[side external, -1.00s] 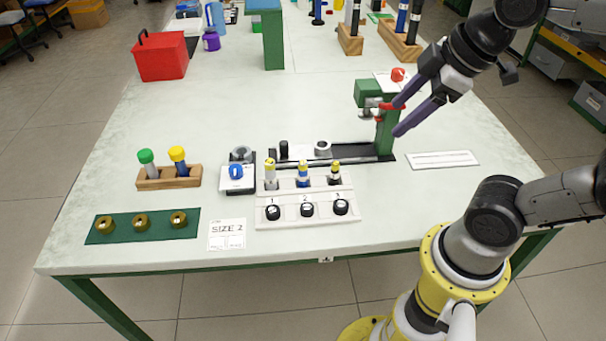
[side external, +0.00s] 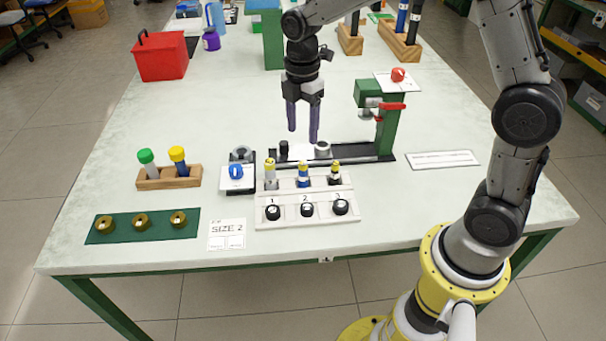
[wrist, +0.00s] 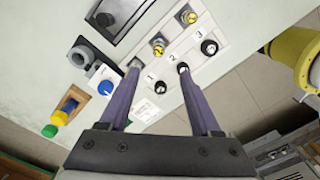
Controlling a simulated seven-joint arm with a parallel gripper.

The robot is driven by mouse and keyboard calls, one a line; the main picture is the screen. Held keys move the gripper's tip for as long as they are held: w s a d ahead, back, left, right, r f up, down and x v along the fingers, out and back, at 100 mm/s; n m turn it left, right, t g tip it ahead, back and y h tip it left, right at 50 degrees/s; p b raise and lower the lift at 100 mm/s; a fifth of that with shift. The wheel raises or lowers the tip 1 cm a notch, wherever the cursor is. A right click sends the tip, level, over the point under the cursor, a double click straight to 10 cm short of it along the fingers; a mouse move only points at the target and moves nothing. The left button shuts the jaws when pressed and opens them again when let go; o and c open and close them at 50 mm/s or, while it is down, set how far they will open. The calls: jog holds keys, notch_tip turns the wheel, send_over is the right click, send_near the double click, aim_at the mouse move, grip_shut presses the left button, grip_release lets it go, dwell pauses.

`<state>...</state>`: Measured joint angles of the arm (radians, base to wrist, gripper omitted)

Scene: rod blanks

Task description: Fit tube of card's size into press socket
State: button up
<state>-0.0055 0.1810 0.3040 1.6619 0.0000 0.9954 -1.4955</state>
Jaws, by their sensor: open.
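The card (side external: 227,235) reads SIZE 2 and lies at the front of the table. A white rack (side external: 262,215) marked 1, 2, 3 holds three yellow-topped tubes: a pale one at 1 (side external: 270,175), a blue one at 2 (side external: 303,175) and a dark one at 3 (side external: 335,174). The green press (side external: 388,130) with a red handle stands behind it. A grey ring (side external: 323,148), perhaps the socket, sits on its dark base. My gripper (side external: 303,136) is open, empty and pointing down above and behind the rack. In the wrist view, tube 2 (wrist: 158,46) shows between and beyond the fingertips (wrist: 158,67).
A wooden holder (side external: 150,184) with green-capped and yellow-capped tubes stands left. A green strip (side external: 107,237) with brass rings lies front left. A block with a blue knob (side external: 237,172) adjoins the rack. A white plate (side external: 443,159) lies right.

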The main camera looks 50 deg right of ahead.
aim_at(303, 162)
notch_tip(303, 162, down, 7)
jog(key=shift+r, duration=0.2)
jog(key=shift+w+d+f, duration=0.1)
jog(key=shift+d+f, duration=0.05)
jog(key=shift+f, duration=1.25)
jog(key=shift+w+d+f, duration=0.1)
jog(key=shift+d+f, duration=0.05)
jog(key=shift+f, duration=1.2)
grip_shut()
